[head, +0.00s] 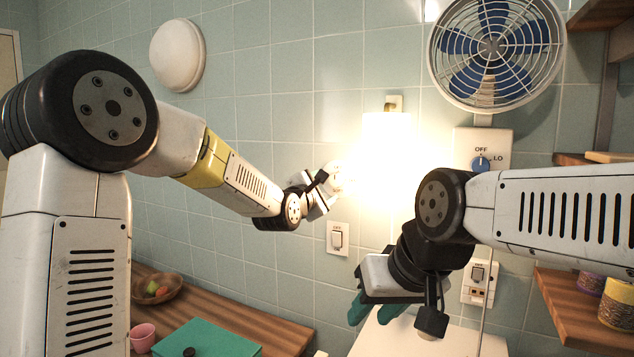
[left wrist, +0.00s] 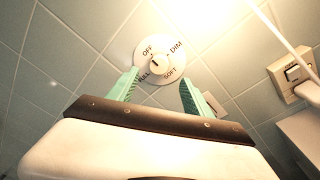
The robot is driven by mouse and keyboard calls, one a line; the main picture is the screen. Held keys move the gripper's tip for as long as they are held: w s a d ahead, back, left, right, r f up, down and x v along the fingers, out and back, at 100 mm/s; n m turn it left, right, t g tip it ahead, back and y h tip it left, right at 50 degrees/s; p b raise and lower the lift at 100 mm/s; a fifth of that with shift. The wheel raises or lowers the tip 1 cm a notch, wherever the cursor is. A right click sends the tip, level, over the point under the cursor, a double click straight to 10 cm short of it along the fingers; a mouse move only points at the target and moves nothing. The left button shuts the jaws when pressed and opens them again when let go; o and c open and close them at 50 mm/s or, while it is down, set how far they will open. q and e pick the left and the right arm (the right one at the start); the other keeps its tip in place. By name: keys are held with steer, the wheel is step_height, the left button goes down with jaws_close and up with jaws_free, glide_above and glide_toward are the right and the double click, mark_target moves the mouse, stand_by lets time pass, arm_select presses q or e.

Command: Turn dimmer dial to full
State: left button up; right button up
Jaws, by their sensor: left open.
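The dimmer dial (left wrist: 156,60) is on the tiled wall in the left wrist view. Its white round plate reads OFF, DIM and SOFT, and a fourth label at lower left is partly hidden by a finger. A small dark mark shows on the knob; I cannot tell exactly which label it points to. My left gripper (left wrist: 158,92) is open, its green fingers apart below the knob, one on each side; contact is not visible. In the head view my left gripper (head: 330,183) is at the wall beside the glare, which washes out the dial. My right gripper (head: 376,311) is open and empty, lower right.
A bright lamp (head: 385,140) glows on the wall. A fan (head: 493,50) hangs above an OFF/LO dial (head: 481,163). Wall switches (head: 338,239) and (head: 478,272) are lower. The wooden counter (head: 285,333) holds a fruit bowl, pink cup and green box (head: 215,338).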

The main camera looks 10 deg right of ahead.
mark_target(336, 180)
arm_select(q)
steer(key=x, duration=0.8)
steer(key=shift+r, duration=0.15)
jaws_close()
